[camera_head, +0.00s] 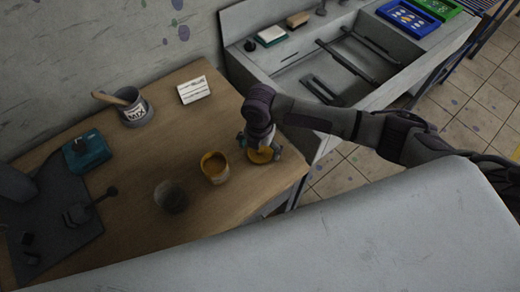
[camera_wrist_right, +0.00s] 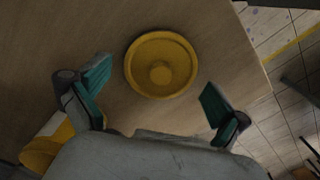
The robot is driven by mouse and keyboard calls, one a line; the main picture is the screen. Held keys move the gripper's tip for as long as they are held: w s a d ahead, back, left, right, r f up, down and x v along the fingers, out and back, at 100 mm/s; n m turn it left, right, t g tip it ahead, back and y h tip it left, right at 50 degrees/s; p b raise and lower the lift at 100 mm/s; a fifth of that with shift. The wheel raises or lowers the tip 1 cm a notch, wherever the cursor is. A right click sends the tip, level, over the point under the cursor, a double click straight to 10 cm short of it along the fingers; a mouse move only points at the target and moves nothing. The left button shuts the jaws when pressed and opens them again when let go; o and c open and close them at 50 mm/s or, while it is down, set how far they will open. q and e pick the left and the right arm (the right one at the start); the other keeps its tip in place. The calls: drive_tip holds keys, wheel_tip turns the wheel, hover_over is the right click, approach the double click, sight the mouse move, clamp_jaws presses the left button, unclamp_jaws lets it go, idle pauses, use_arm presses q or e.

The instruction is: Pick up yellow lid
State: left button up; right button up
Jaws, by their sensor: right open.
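The yellow lid (camera_head: 260,155) lies flat on the wooden table near its right edge. In the right wrist view the round lid (camera_wrist_right: 161,64), with a raised knob in its middle, shows whole just beyond and between the fingertips. My right gripper (camera_head: 259,147) is over the lid in the head view, partly covering it. In the right wrist view my right gripper (camera_wrist_right: 157,80) has its teal fingers spread wide, with nothing between them. My left gripper is not recognisable in either view.
A yellow-rimmed pot (camera_head: 214,168) stands just left of the lid, with a dark cup (camera_head: 170,196) further left. A tin with a brush (camera_head: 133,108) and a white card (camera_head: 193,90) lie behind. The wooden table (camera_head: 240,200) ends close right of the lid.

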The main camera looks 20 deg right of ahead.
drive_tip(key=c, duration=0.9)
drive_tip(key=shift+s, duration=0.15)
drive_tip(key=shift+c, duration=0.6)
drive_tip(key=shift+f, duration=0.1)
drive_tip(key=shift+c, duration=0.6)
